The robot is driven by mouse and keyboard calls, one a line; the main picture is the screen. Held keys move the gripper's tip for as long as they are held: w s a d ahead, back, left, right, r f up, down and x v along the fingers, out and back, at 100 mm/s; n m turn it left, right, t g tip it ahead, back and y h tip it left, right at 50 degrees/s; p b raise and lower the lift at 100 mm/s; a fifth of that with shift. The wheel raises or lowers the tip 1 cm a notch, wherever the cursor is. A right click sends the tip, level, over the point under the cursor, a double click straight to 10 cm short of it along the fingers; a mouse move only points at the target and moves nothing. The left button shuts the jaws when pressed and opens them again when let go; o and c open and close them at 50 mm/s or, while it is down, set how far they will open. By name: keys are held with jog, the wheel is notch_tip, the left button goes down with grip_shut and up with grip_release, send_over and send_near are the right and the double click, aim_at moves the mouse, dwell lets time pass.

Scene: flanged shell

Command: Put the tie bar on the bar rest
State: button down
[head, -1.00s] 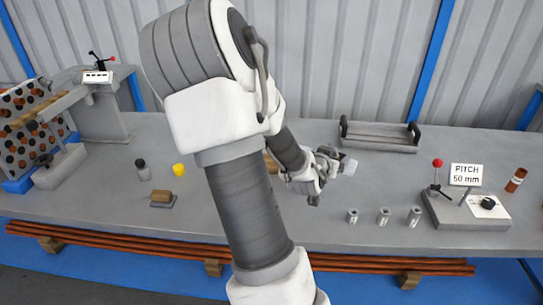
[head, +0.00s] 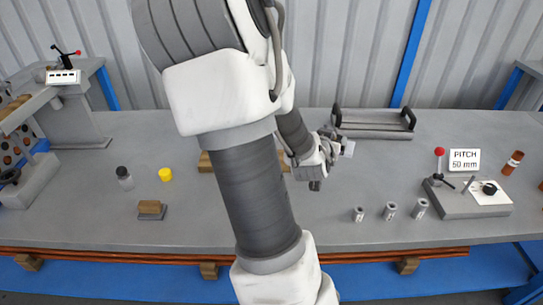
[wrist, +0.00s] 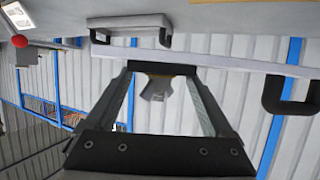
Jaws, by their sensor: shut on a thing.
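My gripper (head: 338,148) is over the back middle of the bench in the head view, small and partly hidden by my wrist. In the wrist view my two fingers (wrist: 161,73) stand on either side of a dark crosspiece. A pale end (head: 348,149) juts out at the gripper in the head view. I take the held thing for the tie bar; its full shape is hidden. I cannot tell which thing is the bar rest. A wooden block (head: 205,164) is partly hidden behind my arm.
A grey tray with black handles (head: 372,130) stands close behind my gripper. Several metal sleeves (head: 390,211) stand front right, near a pitch-gauge stand (head: 470,200). A yellow cap (head: 165,174), a dark-topped bottle (head: 124,178) and a small wooden-topped block (head: 151,209) stand left.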

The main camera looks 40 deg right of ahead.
jog(key=shift+w+a+f+b, duration=0.55)
jog(key=shift+w+a+f, duration=0.25)
jog(key=shift+w+f, duration=0.9)
jog(key=shift+w+a+f+b, duration=0.5)
jog(key=shift+w+a+f, duration=0.3)
jog(key=shift+w+f, duration=0.95)
jog(key=shift+w+a+f+b, duration=0.55)
jog(key=shift+w+a+f, duration=0.25)
jog(key=shift+w+f, duration=0.9)
jog(key=shift+s+f, duration=0.1)
jog(key=shift+s, duration=0.05)
grip_release()
jog(key=shift+f, duration=0.2)
